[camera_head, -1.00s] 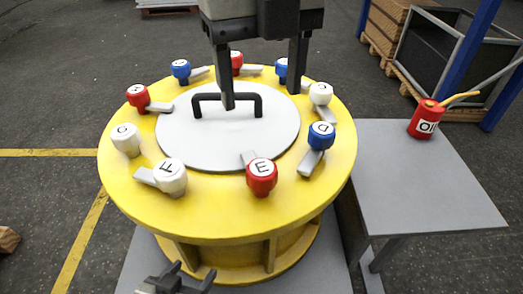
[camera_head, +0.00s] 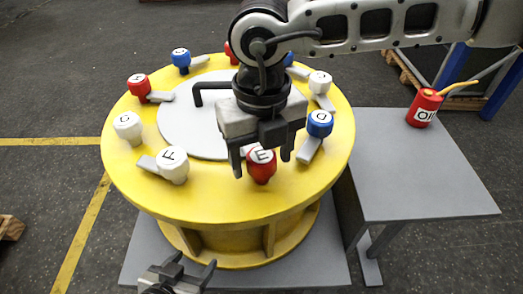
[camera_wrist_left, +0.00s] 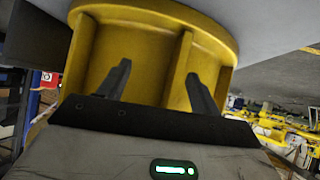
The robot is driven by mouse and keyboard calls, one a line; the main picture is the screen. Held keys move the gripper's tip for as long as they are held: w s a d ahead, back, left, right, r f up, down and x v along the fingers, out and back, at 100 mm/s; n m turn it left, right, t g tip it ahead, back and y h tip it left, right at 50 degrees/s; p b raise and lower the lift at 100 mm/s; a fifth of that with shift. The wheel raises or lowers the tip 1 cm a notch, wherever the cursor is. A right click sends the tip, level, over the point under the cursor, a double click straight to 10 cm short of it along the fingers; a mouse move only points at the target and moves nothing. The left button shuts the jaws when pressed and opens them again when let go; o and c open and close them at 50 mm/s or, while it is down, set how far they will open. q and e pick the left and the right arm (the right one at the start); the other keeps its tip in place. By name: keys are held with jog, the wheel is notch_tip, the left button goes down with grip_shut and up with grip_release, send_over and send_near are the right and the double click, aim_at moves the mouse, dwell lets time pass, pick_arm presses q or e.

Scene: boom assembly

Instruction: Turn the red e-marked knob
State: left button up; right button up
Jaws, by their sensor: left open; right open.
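The red knob marked E (camera_head: 262,168) sits at the near edge of the yellow round table (camera_head: 215,205). Its lever is largely hidden behind my right gripper. My right gripper (camera_head: 262,168) is open, its fingers pointing down on either side of the red knob in the picture. I cannot tell whether they touch it. My left gripper (camera_head: 193,270) is open and empty, low at the bottom of the head view, in front of the table. In the left wrist view its fingers (camera_wrist_left: 162,85) point at the yellow base (camera_wrist_left: 145,55).
A white F knob (camera_head: 173,165) is left of the red knob and a blue D knob (camera_head: 319,124) is right of it. A black handle (camera_head: 198,92) stands on the grey disc. A red oil can (camera_head: 424,108) stands on the grey side table (camera_head: 425,170).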

jog(key=c, duration=1)
jog(key=shift+o, duration=0.2)
